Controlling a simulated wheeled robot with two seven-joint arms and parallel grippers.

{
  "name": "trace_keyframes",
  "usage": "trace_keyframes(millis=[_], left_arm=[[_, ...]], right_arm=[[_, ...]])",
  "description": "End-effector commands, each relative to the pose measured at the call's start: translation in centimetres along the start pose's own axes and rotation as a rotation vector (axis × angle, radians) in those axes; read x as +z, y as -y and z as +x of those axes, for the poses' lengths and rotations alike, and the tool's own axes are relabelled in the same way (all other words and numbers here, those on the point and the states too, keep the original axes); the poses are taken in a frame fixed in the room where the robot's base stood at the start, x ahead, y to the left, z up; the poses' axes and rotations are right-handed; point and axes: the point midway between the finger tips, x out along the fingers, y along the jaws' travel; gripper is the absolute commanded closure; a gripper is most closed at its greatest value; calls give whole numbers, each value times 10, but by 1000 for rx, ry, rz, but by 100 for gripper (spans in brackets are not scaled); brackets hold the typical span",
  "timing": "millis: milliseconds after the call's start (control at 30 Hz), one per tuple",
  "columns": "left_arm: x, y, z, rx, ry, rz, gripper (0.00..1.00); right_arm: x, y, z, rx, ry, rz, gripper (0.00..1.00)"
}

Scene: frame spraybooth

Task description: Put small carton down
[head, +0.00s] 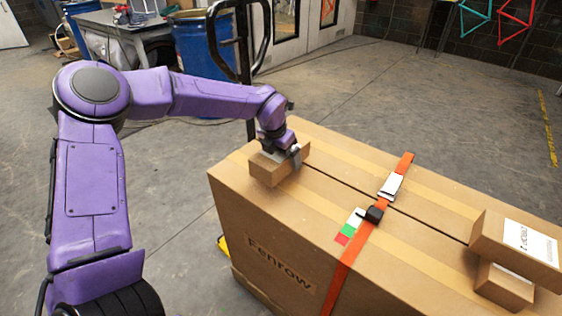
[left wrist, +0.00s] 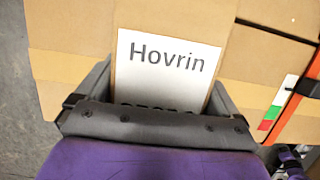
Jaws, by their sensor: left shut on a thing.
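My left gripper (head: 284,153) reaches in from the left and is shut on the small carton (head: 267,171). The small carton is plain brown in the head view. In the left wrist view its white label (left wrist: 168,65) reads "Hovrin", with the lower print cut off by the gripper. It is over the far left part of the top of a big brown carton (head: 330,182) marked "Fenrow". I cannot tell whether it touches that top or hangs just above it. My right gripper cannot be made out.
An orange strap (head: 349,270) with a black buckle (head: 374,214) crosses the big carton. Two other cartons are stacked at its right, the upper one (head: 488,238) overhanging the lower one (head: 504,288). A black handle (head: 262,40) stands behind. The top between small carton and strap is clear.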

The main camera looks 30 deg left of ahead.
Motion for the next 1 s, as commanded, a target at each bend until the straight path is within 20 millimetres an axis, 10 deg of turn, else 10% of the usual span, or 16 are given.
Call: trace_keyframes(millis=[667, 700, 1000], left_arm=[[-8, -10, 47, 0, 2, 0, 55], [-9, -10, 46, 0, 0, 0, 0], [-7, -10, 37, -1, 2, 0, 0]], right_arm=[[-2, 0, -4, 0, 0, 0, 57], [-2, 0, -5, 0, 0, 0, 57], [-3, -1, -7, 0, 0, 0, 57]])
